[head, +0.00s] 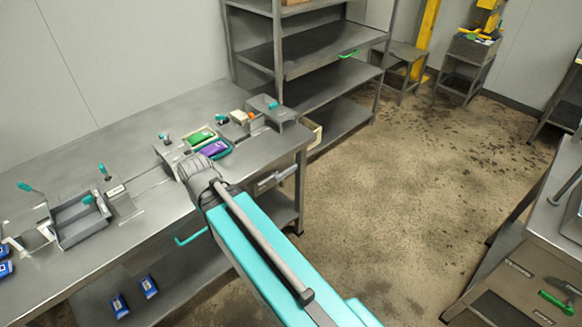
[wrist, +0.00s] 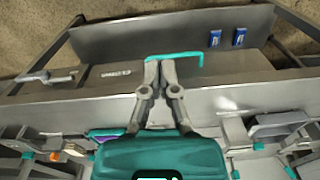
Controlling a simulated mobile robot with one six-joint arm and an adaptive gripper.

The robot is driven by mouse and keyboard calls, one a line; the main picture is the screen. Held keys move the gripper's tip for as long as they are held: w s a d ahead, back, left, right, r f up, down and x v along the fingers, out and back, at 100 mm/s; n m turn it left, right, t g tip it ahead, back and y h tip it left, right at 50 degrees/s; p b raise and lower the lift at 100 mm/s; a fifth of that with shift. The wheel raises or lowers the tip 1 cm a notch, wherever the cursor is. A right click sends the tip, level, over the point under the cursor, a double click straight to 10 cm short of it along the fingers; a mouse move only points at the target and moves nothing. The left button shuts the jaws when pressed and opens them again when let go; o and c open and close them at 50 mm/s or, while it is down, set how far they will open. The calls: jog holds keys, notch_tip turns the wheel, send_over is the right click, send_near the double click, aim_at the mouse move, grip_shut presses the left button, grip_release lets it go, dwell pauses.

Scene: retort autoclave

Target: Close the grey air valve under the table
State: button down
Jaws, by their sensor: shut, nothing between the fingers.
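A grey lever (head: 277,178), which looks like the air valve handle, sticks out below the table's front edge, right of my arm in the head view. In the wrist view the grey lever (wrist: 48,77) is at the left, well away from my fingertips. A teal bent handle (head: 190,237) is also under the table edge. In the wrist view the teal handle (wrist: 188,56) runs right behind my fingertips; I cannot tell whether they touch. My gripper (wrist: 160,63) is shut and empty, pointing at the table's front. In the head view my arm hides it.
The steel table (head: 110,135) bears a green pouch (head: 200,137), a purple pouch (head: 215,148) and a grey tray (head: 82,222). Blue packs (head: 148,286) lie on the lower shelf. A pale label (wrist: 116,72) sits beside the grey lever. The floor (head: 400,180) to the right is clear.

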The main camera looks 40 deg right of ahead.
jog(key=w+d+f+t+y+b, duration=0.1)
jog(key=w+d+f+b, duration=0.15)
jog(key=d, duration=0.45)
jog(key=w+d+f+t+b, duration=0.1)
jog(key=w+d+t+b, duration=0.1)
jog(key=w+d, duration=0.35)
jog(key=w+d+f+t+y+b, duration=0.1)
jog(key=w+d+f+b, duration=0.15)
jog(key=d, duration=0.65)
jog(key=s+d+f+t+h+b, duration=0.1)
jog(key=d+t+b, duration=0.3)
jog(key=d, duration=1.9)
jog(key=shift+s+f+n+t+h+b, duration=0.15)
jog(key=shift+s+n+t+h+b, duration=0.2)
jog(key=shift+b, duration=0.4)
jog(key=shift+w, duration=0.2)
jog(key=b, duration=0.7)
send_over(293, 166)
jog(key=s+a, duration=0.1)
jog(key=s, duration=0.1)
notch_tip(293, 166, down, 7)
jog(key=shift+w+a+f+b, duration=0.1)
jog(key=shift+a+f+b, duration=0.05)
jog(key=shift+f+b, duration=0.9)
jog(key=shift+w+a+f+b, duration=0.1)
jog(key=shift+f+b, duration=0.9)
